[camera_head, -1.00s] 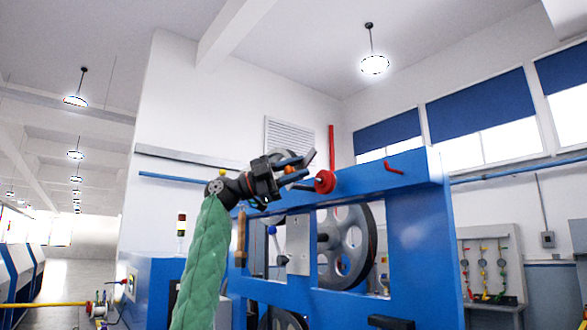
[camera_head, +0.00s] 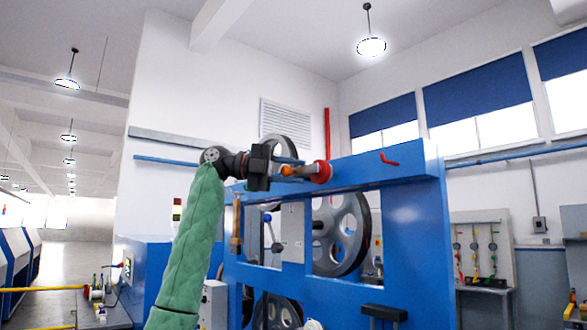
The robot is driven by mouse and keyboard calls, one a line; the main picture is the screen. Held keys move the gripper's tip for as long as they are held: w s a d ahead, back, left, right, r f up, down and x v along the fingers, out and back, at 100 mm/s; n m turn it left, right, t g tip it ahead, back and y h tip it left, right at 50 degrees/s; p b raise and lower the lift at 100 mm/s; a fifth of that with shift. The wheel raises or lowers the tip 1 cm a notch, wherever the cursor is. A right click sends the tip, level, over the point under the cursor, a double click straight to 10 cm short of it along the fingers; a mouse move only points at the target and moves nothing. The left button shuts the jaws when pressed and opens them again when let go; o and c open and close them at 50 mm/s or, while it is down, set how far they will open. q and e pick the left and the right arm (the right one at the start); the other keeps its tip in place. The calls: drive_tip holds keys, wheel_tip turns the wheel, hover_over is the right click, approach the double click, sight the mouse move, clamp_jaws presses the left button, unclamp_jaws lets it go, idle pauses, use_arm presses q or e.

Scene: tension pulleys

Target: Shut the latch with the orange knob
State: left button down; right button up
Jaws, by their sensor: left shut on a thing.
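The orange knob (camera_head: 287,171) is at the top of the blue machine frame (camera_head: 410,215), just left of a red round part (camera_head: 322,172). A short bar shows between the knob and the red part. My left gripper (camera_head: 284,167), dark, comes from the left at the frame's top edge. It is shut on the orange knob, with a finger partly covering it. The rest of the latch is hidden behind the gripper or too small to make out. My right gripper is not in view.
Grey spoked pulleys (camera_head: 342,235) sit inside the blue frame below the gripper. A lever with a blue ball (camera_head: 267,218) and a wooden-handled part (camera_head: 236,225) hang near my left arm. A red hook (camera_head: 389,159) is on the top beam.

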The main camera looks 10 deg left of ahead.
use_arm(q)
drive_tip(key=shift+f, duration=0.15)
drive_tip(key=c, duration=1.2)
unclamp_jaws()
drive_tip(key=shift+a, duration=0.1)
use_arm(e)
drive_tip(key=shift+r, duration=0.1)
use_arm(q)
drive_tip(key=shift+a, duration=0.1)
drive_tip(key=shift+s+a, duration=0.1)
drive_tip(key=shift+a, duration=0.3)
drive_tip(key=a, duration=0.2)
drive_tip(key=a+b, duration=0.1)
drive_tip(key=a, duration=0.1)
drive_tip(key=a+r+b, duration=0.1)
drive_tip(key=a, duration=0.1)
drive_tip(key=shift+s+a, duration=0.35)
drive_tip(key=shift+s, duration=0.05)
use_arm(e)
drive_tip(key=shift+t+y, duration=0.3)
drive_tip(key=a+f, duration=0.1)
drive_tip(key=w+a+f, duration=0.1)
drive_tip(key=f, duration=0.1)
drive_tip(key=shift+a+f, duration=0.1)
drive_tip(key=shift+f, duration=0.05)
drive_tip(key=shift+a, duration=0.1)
